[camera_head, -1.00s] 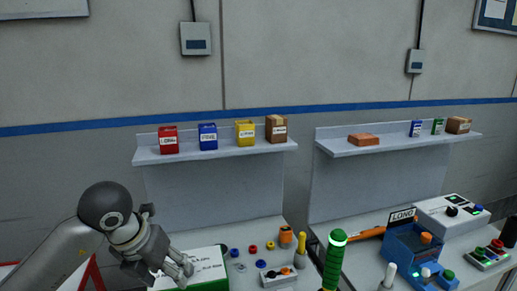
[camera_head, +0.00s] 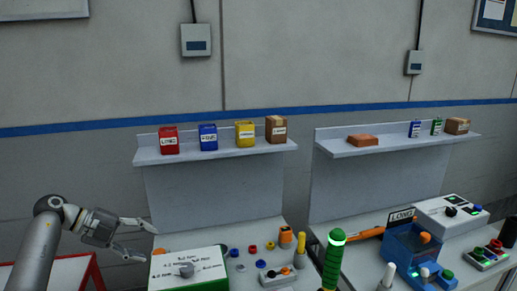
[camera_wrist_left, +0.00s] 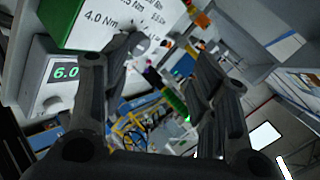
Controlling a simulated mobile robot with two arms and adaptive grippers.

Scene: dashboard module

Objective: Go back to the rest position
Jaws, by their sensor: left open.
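My left gripper (camera_head: 140,238) is open and empty in the head view, held above the left end of the bench and pointing right. Its two fingers are spread apart, left of and above a white and green box (camera_head: 205,265) with torque labels and a grey knob. In the left wrist view the open fingers (camera_wrist_left: 165,75) frame a blurred, tilted view of the bench, with the same labelled box (camera_wrist_left: 95,22) at upper left. My right gripper does not show in any view.
A shelf (camera_head: 215,153) holds red, blue, yellow and brown boxes. A green-topped post (camera_head: 334,258) stands at the front. A blue fixture (camera_head: 410,250) and a control box (camera_head: 450,215) are at right. A red-framed table (camera_head: 70,272) is below my left arm. Air above the bench is clear.

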